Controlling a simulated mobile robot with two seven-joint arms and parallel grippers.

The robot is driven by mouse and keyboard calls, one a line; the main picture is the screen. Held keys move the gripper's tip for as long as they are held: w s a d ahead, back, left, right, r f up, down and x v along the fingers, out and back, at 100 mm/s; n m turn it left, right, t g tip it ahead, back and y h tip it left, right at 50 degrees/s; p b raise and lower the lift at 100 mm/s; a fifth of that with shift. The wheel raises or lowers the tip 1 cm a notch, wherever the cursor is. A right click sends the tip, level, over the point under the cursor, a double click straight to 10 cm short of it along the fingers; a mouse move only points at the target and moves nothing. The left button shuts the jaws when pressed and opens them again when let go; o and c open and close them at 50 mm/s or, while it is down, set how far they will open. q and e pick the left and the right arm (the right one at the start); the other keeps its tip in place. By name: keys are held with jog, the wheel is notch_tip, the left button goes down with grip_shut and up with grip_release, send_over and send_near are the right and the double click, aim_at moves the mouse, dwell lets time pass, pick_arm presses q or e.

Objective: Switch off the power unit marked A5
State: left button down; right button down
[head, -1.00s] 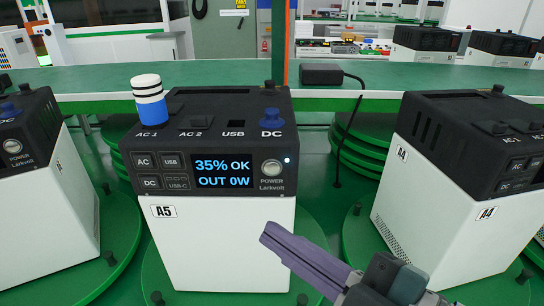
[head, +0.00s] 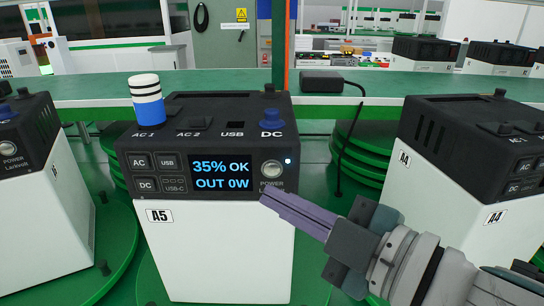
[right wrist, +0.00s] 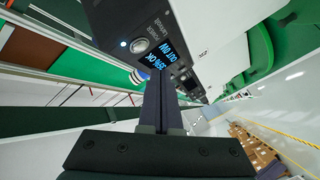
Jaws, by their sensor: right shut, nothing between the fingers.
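The power unit marked A5 (head: 215,250) stands upright in the middle of the head view, white with a black top. Its lit display (head: 222,176) reads 35% OK, OUT 0W. The round POWER button (head: 272,169) is right of the display, with a small light (head: 289,161) glowing beside it. The button also shows in the right wrist view (right wrist: 140,46). My right gripper (head: 266,195) is shut and empty. Its purple fingertips are just below the button and cover part of the lettering there; I cannot tell whether they touch the panel. My left gripper is not in view.
A blue, white and black cylindrical plug (head: 147,98) stands at AC 1 on the unit. Unit A4 (head: 450,180) stands at right, another unit (head: 20,190) at left. A green bench (head: 220,82) with a black adapter (head: 322,82) runs behind.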

aim_at(272, 170)
jog(key=shift+w+b, duration=0.3)
jog(key=shift+w, duration=0.85)
dwell(0.4)
jog(key=shift+w, duration=0.15)
dwell(0.7)
jog(key=shift+w, duration=0.3)
